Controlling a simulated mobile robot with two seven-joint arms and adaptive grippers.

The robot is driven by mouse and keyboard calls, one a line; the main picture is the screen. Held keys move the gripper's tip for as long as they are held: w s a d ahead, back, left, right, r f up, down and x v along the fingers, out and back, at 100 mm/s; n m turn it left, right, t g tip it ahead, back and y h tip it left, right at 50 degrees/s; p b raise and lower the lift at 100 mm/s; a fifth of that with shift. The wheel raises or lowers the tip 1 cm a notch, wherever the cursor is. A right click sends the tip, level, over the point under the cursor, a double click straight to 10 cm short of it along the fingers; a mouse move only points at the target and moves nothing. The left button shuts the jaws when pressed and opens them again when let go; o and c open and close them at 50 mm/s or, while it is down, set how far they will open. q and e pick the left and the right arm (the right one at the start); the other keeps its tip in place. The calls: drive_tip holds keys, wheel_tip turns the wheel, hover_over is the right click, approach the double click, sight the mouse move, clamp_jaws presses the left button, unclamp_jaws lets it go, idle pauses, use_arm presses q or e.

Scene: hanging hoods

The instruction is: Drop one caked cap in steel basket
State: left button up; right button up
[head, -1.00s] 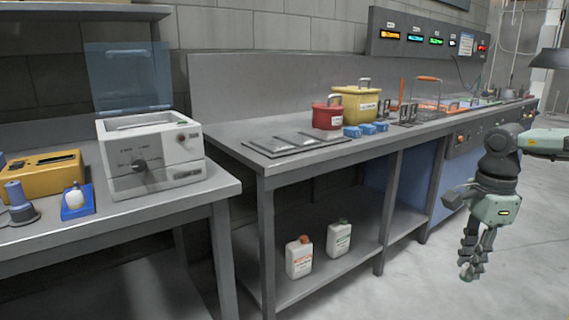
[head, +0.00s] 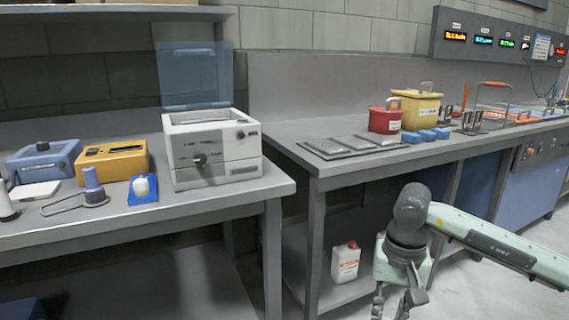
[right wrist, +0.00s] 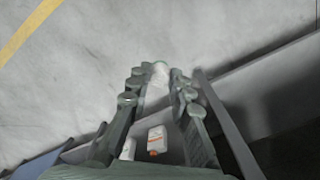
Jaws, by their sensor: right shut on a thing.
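My right gripper (head: 392,308) hangs fingers down in front of the bench at the lower right of the head view, its tips cut off by the lower edge. In the right wrist view (right wrist: 158,78) its fingers are closed around a small pale thing (right wrist: 157,92), mostly hidden between them; I cannot tell that it is a caked cap. A wire frame with an orange handle (head: 492,84), possibly the steel basket, stands on the right bench, far from the gripper. My left gripper is not in view.
A white box machine (head: 216,150) with a raised clear lid stands on the left bench. A red pot (head: 385,120), a yellow pot (head: 415,108) and blue blocks (head: 428,135) stand on the right bench. A white bottle (head: 345,262) is on the lower shelf.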

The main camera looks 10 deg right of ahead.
drive_tip(key=w+a+r+n, duration=0.2)
drive_tip(key=a+n, duration=0.3)
drive_tip(key=a, duration=0.3)
drive_tip(key=shift+n, duration=0.3)
drive_tip(key=shift+r, duration=0.15)
